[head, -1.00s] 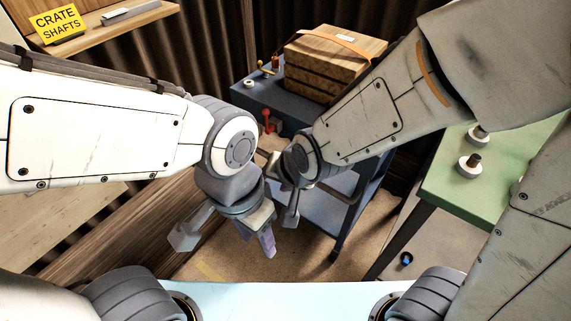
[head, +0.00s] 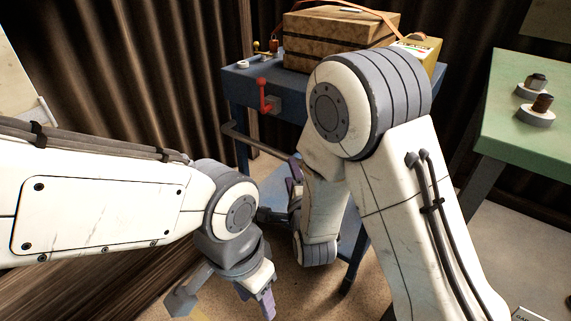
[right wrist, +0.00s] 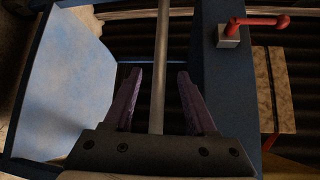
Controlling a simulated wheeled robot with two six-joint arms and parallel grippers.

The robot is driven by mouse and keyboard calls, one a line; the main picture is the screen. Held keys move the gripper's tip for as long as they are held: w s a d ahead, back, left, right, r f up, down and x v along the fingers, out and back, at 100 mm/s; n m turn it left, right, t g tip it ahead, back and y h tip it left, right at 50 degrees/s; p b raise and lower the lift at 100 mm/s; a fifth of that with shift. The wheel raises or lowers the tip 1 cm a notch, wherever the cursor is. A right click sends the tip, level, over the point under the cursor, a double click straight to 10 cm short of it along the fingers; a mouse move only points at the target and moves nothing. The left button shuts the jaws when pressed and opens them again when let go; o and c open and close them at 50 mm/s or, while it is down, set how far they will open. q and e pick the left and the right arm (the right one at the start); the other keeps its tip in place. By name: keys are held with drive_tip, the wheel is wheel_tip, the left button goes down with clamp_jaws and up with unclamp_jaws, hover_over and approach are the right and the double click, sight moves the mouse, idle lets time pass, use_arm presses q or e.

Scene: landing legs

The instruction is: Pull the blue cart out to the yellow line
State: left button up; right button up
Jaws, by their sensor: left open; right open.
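The blue cart (head: 236,86) stands ahead, with a grey bar handle (head: 246,149) on its near side and a red lever (head: 263,96) on its top's edge. My right gripper (head: 288,186) is open at the bar, partly hidden by its own arm. In the right wrist view the bar (right wrist: 161,55) runs between the open fingers (right wrist: 158,76), with a gap on both sides. The red lever (right wrist: 258,22) is at upper right there. My left gripper (head: 224,301) is open and empty, low above the floor.
A strapped wooden crate (head: 330,40) and a yellow box (head: 425,52) sit on the cart. A green table (head: 505,125) with bolts on round bases stands at right. A corrugated wall (head: 130,80) is behind. Some floor (head: 305,290) is clear before the cart.

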sight(286, 160)
drive_tip(key=b+x, duration=0.1)
drive_tip(key=x, duration=0.8)
drive_tip(key=shift+w+b, duration=0.1)
drive_tip(key=shift+b, duration=0.25)
drive_tip(key=shift+c, duration=0.4)
clamp_jaws()
idle(0.5)
